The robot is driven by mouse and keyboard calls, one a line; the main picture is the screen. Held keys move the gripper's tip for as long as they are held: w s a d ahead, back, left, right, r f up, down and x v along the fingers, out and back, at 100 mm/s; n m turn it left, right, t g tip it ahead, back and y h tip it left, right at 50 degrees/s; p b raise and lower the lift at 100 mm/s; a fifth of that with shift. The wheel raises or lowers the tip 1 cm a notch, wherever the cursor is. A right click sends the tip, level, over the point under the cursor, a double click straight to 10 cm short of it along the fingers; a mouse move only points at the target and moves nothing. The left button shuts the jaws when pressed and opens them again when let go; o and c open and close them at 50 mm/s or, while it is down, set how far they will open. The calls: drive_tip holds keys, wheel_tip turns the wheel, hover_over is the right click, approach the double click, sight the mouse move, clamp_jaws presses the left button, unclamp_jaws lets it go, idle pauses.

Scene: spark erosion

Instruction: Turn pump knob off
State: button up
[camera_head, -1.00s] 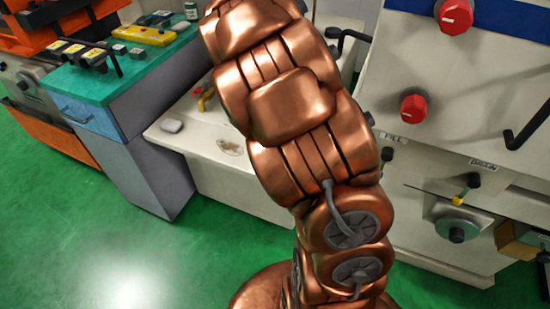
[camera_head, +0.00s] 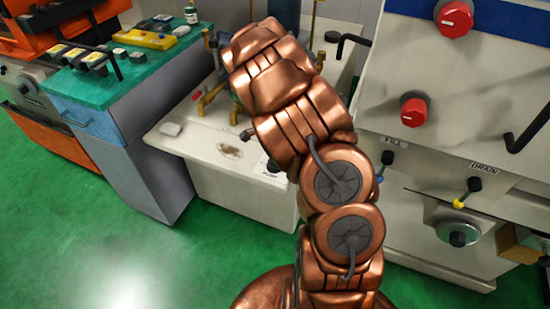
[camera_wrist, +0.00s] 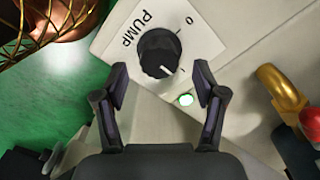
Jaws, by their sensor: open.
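In the wrist view the black pump knob (camera_wrist: 158,52) sits on a white plate (camera_wrist: 110,48) lettered PUMP, with a 0 mark and another mark beside it. Nothing is held. In the head view the PUMP plate (camera_head: 270,174) shows on the white tank's corner, partly covered by my arm, which hides my gripper.
In the wrist view a brass fitting (camera_wrist: 280,88) and a red part (camera_wrist: 311,122) lie to the right. In the head view brass pipes (camera_head: 212,95) rise from the white tank (camera_head: 215,172). A machine panel with red knobs (camera_head: 414,112) stands right; green floor is clear at front left.

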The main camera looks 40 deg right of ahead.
drive_tip(key=shift+f, duration=1.3)
drive_tip(key=shift+c, duration=0.4)
drive_tip(key=c, duration=1.1)
drive_tip(key=shift+o, duration=0.2)
drive_tip(key=n+b, duration=0.2)
drive_tip(key=n, duration=0.1)
drive_tip(key=shift+f+n+b, duration=0.15)
drive_tip(key=shift+n+b, duration=0.25)
drive_tip(key=n+b, duration=0.3)
drive_tip(key=n, duration=0.2)
drive_tip(key=n+b, duration=0.2)
drive_tip(key=n, duration=0.3)
drive_tip(key=shift+r+n+b, duration=0.2)
drive_tip(key=shift+n+b, duration=0.55)
drive_tip(key=shift+n, duration=1.35)
